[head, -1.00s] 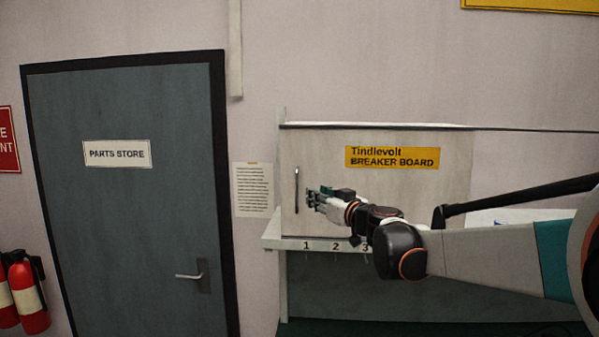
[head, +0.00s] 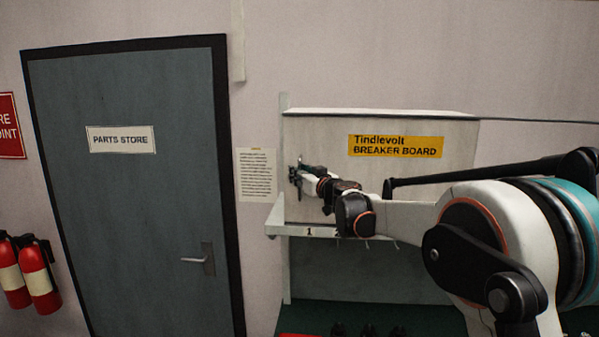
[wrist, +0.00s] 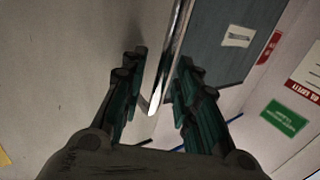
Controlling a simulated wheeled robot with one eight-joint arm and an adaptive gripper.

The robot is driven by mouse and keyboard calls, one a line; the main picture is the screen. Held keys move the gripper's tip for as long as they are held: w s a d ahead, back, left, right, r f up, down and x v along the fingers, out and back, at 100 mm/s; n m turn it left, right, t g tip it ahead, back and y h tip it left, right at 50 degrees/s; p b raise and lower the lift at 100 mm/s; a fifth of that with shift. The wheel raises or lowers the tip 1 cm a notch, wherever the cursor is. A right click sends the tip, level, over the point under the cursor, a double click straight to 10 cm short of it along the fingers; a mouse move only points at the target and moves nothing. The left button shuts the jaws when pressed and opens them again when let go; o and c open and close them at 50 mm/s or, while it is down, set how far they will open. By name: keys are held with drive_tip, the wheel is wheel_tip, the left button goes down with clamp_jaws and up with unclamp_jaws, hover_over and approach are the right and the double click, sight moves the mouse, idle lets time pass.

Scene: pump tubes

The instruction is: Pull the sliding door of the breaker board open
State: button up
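The breaker board's sliding door (head: 400,190) is a pale panel with a yellow "Tindlevolt BREAKER BOARD" label (head: 395,146). It covers the front of the board. Its upright metal bar handle (wrist: 168,62) shows in the wrist view between my fingers; in the head view my gripper hides most of it. My gripper (head: 297,174) is at the door's left edge. In the wrist view (wrist: 157,95) its two green-padded fingers stand apart, one on each side of the handle, with gaps visible. The handle's lower end shows between them.
A shelf ledge (head: 285,230) with number tags runs below the door. A grey "PARTS STORE" door (head: 130,210), a paper notice (head: 256,174) and fire extinguishers (head: 38,270) are at the left. Dark small things sit low under the ledge.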

drive_tip(key=shift+w+a, duration=0.15)
drive_tip(key=shift+w, duration=0.1)
clamp_jaws()
drive_tip(key=shift+d, duration=0.2)
drive_tip(key=s+d+b, duration=0.2)
drive_tip(key=d+b, duration=0.2)
drive_tip(key=d, duration=5)
drive_tip(key=shift+b, duration=0.4)
unclamp_jaws()
drive_tip(key=shift+d, duration=0.1)
